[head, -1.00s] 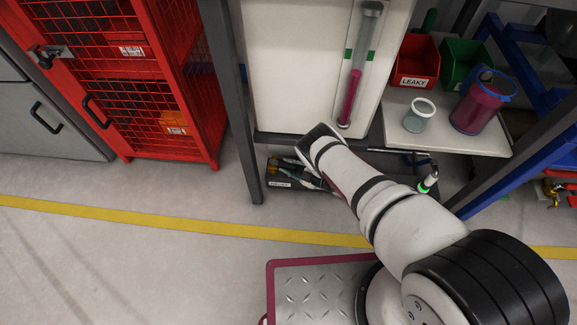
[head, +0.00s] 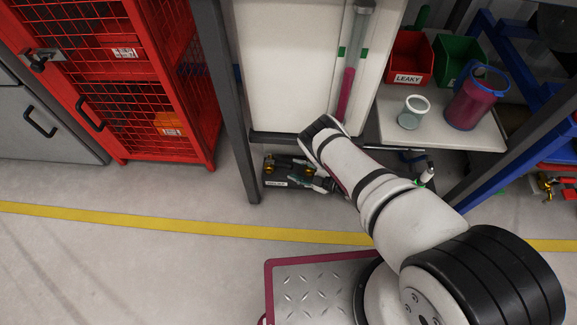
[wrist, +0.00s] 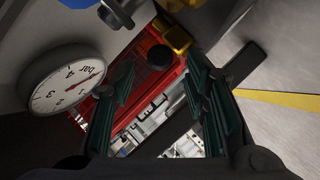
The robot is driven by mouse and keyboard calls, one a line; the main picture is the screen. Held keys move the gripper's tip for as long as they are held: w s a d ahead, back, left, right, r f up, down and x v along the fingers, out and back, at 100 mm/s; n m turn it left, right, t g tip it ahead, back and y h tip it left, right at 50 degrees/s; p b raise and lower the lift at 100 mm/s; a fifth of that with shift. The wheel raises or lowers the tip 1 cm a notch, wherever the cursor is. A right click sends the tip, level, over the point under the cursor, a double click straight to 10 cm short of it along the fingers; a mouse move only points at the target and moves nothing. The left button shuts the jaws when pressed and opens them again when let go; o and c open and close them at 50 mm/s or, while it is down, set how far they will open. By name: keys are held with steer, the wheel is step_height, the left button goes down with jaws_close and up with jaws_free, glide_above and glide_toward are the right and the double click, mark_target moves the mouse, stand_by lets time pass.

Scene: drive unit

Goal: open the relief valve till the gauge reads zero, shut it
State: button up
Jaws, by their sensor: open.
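In the wrist view a round white gauge (wrist: 65,82) marked "bar" is at the left, seen tilted, with a reddish needle; I cannot make out its reading surely. A black round knob (wrist: 159,56) beside a yellow fitting (wrist: 176,36) shows ahead, between and beyond my fingertips; I cannot tell if it is the relief valve. My gripper (wrist: 160,78) is open, its dark green ribbed fingers apart with nothing between them. In the head view the dark unit with brass fittings (head: 270,165) sits low under the white panel, partly behind my arm.
A red mesh cabinet (head: 165,100) stands left, a dark post (head: 225,100) beside the unit. A shelf (head: 440,132) at right holds a cup (head: 413,112) and a jug (head: 478,97). A yellow line (head: 170,222) crosses the clear floor.

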steer(key=v, duration=0.6)
